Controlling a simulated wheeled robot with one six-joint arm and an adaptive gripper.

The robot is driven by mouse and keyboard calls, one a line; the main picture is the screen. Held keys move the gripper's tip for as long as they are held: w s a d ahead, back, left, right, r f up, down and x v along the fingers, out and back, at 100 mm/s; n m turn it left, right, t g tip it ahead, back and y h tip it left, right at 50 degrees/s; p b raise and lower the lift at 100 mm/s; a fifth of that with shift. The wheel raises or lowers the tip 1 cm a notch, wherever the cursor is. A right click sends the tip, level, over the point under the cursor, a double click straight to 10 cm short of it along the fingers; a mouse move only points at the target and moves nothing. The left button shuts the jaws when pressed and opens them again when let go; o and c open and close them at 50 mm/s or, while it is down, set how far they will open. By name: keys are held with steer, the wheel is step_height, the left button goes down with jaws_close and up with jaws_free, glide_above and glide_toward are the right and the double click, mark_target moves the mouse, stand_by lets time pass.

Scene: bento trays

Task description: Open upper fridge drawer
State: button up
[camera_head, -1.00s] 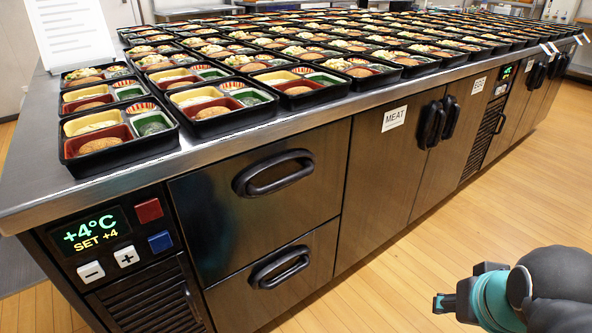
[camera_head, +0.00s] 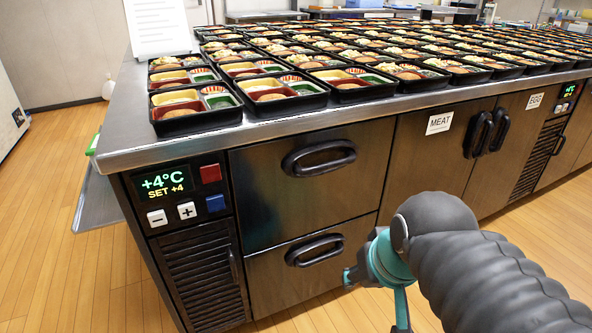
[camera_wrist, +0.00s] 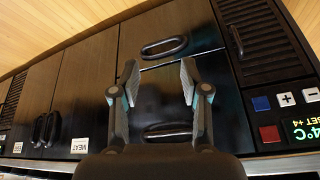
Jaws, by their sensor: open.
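The upper fridge drawer (camera_head: 308,185) is a dark metal front with a black loop handle (camera_head: 319,157). It is closed, flush with the cabinet. The wrist view is upside down, and there the upper handle (camera_wrist: 168,133) shows between my fingers, near the palm. The lower drawer (camera_head: 300,285) below it is also closed, with its own handle (camera_head: 315,250). My gripper (camera_head: 374,300) is in front of the right side of the lower drawer in the head view, apart from both handles. In the wrist view its fingers (camera_wrist: 159,78) are spread and empty.
A control panel (camera_head: 183,195) is left of the drawers. Closed doors with a MEAT label (camera_head: 439,123) are to the right. Many bento trays (camera_head: 195,108) cover the steel countertop (camera_head: 115,148). The wooden floor at left (camera_head: 40,190) is clear.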

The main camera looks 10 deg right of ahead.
steer(key=w+a+m+g+y+b, duration=0.2)
steer(key=w+m+g+y+b, duration=0.15)
steer(key=w, duration=0.25)
steer(key=m+t+y+b, duration=0.35)
steer(key=t+y, duration=0.25)
steer(key=y, duration=0.5)
glide_toward(334, 166)
steer(key=shift+n+g, duration=0.25)
steer(key=shift+n, duration=0.05)
steer(key=x, duration=1.1)
steer(key=shift+w+a+b, duration=0.15)
steer(key=shift+w+b, duration=0.1)
steer(key=shift+b, duration=0.05)
jaws_close()
